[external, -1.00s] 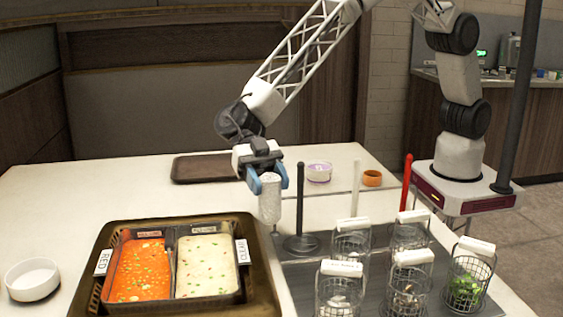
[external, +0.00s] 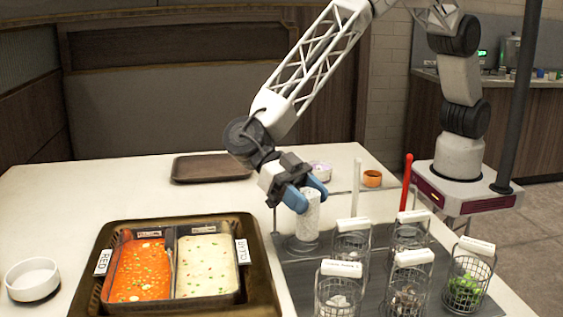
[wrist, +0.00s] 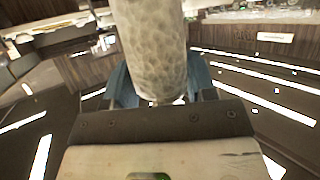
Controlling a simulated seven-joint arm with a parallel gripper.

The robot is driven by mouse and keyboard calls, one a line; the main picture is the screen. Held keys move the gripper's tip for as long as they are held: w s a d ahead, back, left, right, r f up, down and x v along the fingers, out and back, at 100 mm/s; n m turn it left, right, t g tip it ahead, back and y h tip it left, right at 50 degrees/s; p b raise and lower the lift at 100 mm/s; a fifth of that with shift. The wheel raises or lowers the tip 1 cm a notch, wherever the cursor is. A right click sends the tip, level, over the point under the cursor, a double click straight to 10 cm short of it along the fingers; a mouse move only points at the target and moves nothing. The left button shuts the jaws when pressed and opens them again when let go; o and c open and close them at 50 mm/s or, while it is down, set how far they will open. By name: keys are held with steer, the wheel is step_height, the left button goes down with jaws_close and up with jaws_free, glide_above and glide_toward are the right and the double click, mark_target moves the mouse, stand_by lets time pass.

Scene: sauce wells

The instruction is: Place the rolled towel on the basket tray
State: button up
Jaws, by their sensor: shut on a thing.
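My gripper (external: 306,194) has blue fingers and is shut on the rolled towel (external: 309,216), a white, dimpled cylinder. The towel is held roughly upright above the left back part of the basket tray. In the wrist view the towel (wrist: 153,45) stands between the blue fingers and hides much of the view beyond. The basket tray (external: 297,276) is a flat dark grey surface at the front right, with several wire baskets on it. A round base (external: 300,244) shows just below the towel; I cannot tell whether they touch.
Wire baskets with white handles (external: 414,257) fill the right and front of the tray. A white post (external: 356,185) and a red post (external: 406,182) rise near its back. A brown tray with red and white sauce wells (external: 255,285) lies left.

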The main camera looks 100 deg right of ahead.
mark_target(305, 237)
steer(key=shift+f, duration=2.85)
steer(key=shift+f, duration=1.85)
steer(key=shift+f, duration=0.2)
steer(key=o, duration=1)
steer(key=shift+r, duration=0.2)
steer(key=shift+w+d, duration=0.1)
steer(key=shift+d, duration=0.1)
steer(key=v, duration=1.1)
steer(key=shift+w+d+r, duration=0.2)
steer(key=shift+r, duration=0.05)
